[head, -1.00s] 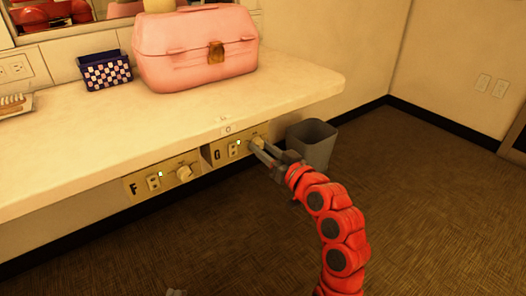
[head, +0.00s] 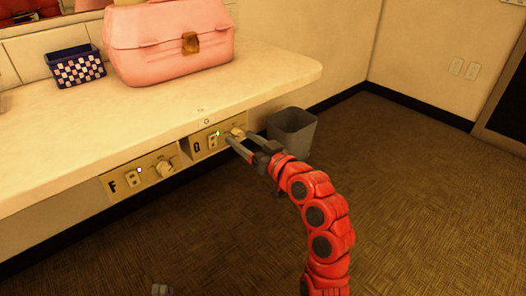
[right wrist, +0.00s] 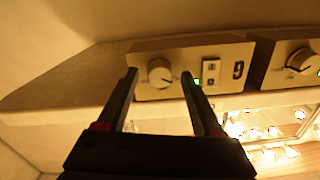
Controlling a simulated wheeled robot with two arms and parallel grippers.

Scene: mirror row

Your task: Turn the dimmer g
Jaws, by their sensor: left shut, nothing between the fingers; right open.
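Dimmer G is a beige panel (head: 196,147) under the counter's front edge, with a rocker switch, a lit green light and a round knob (head: 237,131). In the right wrist view the panel shows upside down, with its knob (right wrist: 160,73) left of the green light. My right gripper (head: 239,138) is open at the knob. In the right wrist view its fingers (right wrist: 159,76) stand apart, one on each side of the knob; I cannot tell whether they touch it. A small grey tip of my left gripper (head: 160,289) shows shut and empty at the bottom edge.
The similar panel F (head: 113,186) sits left of G. Above, the counter (head: 150,105) carries a pink case (head: 165,60) and a checkered box (head: 77,70). A grey bin (head: 291,130) stands right of G. The floor at right is clear.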

